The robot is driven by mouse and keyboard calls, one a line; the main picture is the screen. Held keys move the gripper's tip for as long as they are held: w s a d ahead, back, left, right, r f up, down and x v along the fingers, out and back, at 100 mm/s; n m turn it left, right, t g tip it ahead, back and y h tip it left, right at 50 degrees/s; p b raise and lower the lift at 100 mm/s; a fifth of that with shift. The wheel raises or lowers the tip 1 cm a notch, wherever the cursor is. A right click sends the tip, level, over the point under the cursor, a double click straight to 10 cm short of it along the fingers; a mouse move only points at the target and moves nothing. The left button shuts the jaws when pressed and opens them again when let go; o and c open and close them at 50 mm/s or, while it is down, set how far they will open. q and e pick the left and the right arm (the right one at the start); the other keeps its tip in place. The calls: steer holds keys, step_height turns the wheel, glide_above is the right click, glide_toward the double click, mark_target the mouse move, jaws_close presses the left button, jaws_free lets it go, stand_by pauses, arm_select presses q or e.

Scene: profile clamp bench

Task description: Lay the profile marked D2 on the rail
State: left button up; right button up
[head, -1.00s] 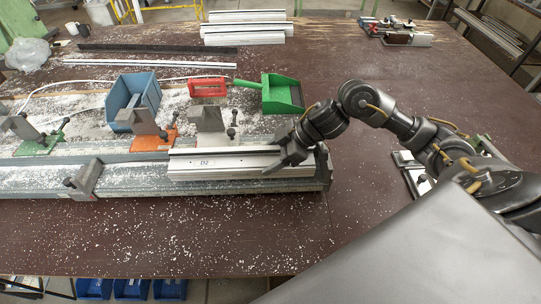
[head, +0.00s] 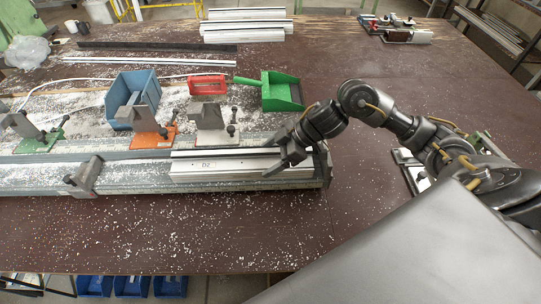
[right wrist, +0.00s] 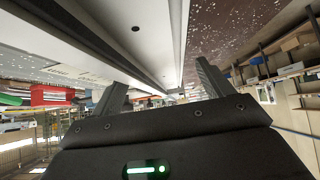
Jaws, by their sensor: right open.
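The profile marked D2 (head: 225,169) is a silver bar lying lengthwise on the right end of the grey rail (head: 130,182); its label faces the front edge. It also shows close up in the right wrist view (right wrist: 135,28). My right gripper (head: 277,163) is at the profile's right end. Its fingers are apart, one on each side of the profile in the right wrist view (right wrist: 160,92); whether either touches it I cannot tell. My left gripper is not in view.
A grey clamp (head: 84,178) sits on the rail left of the profile. Green (head: 38,137), orange (head: 153,137) and grey (head: 214,130) clamps stand behind the rail. White chips litter the table.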

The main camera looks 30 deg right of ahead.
steer(key=shift+w+d+r, duration=0.1)
steer(key=shift+w+r, duration=0.15)
steer(key=shift+r, duration=0.2)
steer(key=b+v, duration=0.1)
steer(key=v, duration=1.1)
steer(key=shift+s+r, duration=0.1)
